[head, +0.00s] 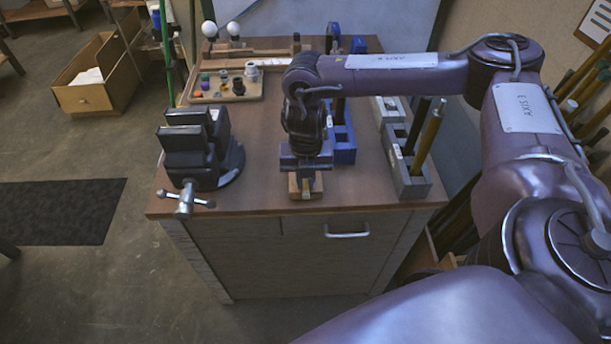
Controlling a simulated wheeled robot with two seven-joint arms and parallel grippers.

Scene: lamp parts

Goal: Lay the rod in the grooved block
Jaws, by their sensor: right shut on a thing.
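My right gripper (305,172) points down near the front edge of the bench. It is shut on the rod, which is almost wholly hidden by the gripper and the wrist. A small wooden block (293,191), which looks like the grooved block, lies directly under the gripper. Its groove is hidden, and I cannot tell whether the rod touches it. My left gripper is not in view.
A black vise (198,150) stands left on the bench (262,150). A blue holder (344,152) stands right of the gripper. A grey holder (415,188) bears an upright brass rod (430,135) and a dark rod (411,130). A tray of small parts (217,97) lies behind.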

